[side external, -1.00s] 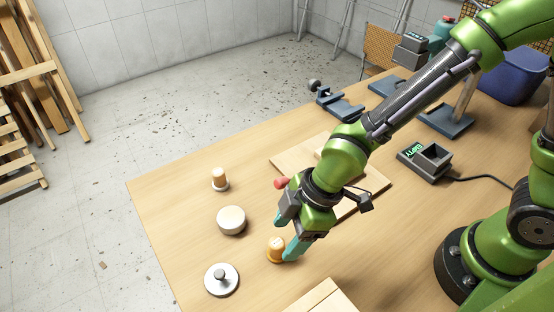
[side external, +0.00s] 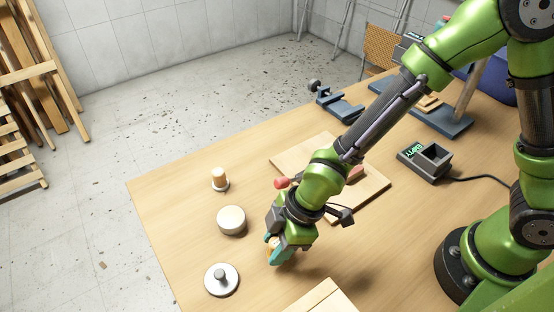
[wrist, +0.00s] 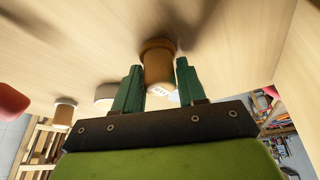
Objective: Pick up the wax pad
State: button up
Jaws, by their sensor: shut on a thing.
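The wax pad looks to be the small amber cylinder with a wider rim; it shows between my fingers in the wrist view (wrist: 158,62), with small lettering on its near end. In the side external view my gripper (side external: 277,251) has its teal fingers around the wax pad (side external: 273,243), near the front of the table. The fingers are shut on it and hide much of it there. I cannot tell whether it touches the table or is slightly above it.
A wooden board (side external: 372,188) lies behind my gripper. A dark box with a green display (side external: 427,160) is at right.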

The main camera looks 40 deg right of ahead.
aim_at(277, 242)
grip_shut()
notch_tip(277, 242, up, 10)
jog(key=shift+o, duration=0.9)
grip_release()
jog(key=c, duration=0.3)
jog(key=w+d+m, duration=0.1)
jog(key=w+d, duration=0.1)
jog(key=w+d+r, duration=0.1)
jog(key=w+d, duration=0.1)
jog(key=w+d+r+m+t, duration=0.1)
jog(key=w+d, duration=0.1)
jog(key=shift+d+m, duration=0.3)
jog(key=shift+d, duration=0.1)
jog(key=w+d+r+m+h, duration=0.1)
jog(key=d+r+m, duration=0.1)
jog(key=d, duration=0.5)
jog(key=w+d+r+m+t+h, duration=0.1)
jog(key=d+m, duration=0.4)
jog(key=d, duration=0.3)
jog(key=w+d+r+m+h, duration=0.1)
jog(key=d+r+m+h, duration=0.1)
jog(key=d+m, duration=0.2)
jog(key=shift+w+d+r+t, duration=0.1)
jog(key=shift+d+r+t, duration=0.1)
jog(key=shift+d, duration=0.7)
jog(key=shift+w+d+r+t, duration=0.1)
jog(key=shift+d+r+t, duration=0.1)
jog(key=shift+d, duration=0.65)
